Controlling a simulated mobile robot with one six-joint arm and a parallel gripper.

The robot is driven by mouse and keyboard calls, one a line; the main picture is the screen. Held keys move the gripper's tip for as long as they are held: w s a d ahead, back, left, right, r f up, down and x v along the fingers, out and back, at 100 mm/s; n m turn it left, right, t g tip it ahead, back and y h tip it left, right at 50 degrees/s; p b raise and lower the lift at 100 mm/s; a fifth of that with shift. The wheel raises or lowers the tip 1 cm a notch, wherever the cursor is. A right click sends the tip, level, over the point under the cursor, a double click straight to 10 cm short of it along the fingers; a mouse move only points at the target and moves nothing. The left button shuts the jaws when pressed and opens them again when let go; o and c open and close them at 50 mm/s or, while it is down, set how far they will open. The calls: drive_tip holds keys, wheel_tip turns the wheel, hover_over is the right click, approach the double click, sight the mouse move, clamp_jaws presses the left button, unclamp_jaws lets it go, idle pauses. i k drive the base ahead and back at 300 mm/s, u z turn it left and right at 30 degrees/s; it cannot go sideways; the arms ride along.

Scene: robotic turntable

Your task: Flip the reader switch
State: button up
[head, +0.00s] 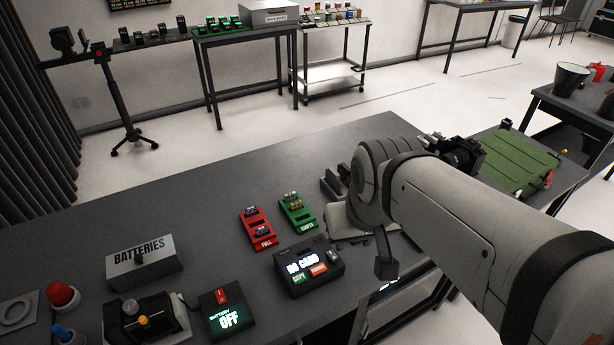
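A black box with a lit screen reading "NO CARD" (308,265) stands on the dark table, left of my arm. It has a green button marked "COPY" and an orange button on its front. To its left, a smaller dark box (228,315) shows "BATTERY OFF" and carries a red switch (221,296) on top. No part is labelled as the reader switch. My arm comes in from the right. My gripper (386,262) shows only partly beyond the arm, right of the "NO CARD" box and apart from it; its finger opening cannot be made out.
A red tray marked "FULL" (259,231) and a green tray marked "EMPTY" (297,213) hold small items behind the "NO CARD" box. A "BATTERIES" box (143,265) stands left. A green case (515,160) lies at right. The table's back left is clear.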

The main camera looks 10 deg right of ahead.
sight(331, 255)
drive_tip(key=u, duration=1)
drive_tip(key=k, duration=1.15)
drive_tip(key=z, duration=0.85)
drive_tip(key=i, duration=1)
drive_tip(key=z, duration=0.1)
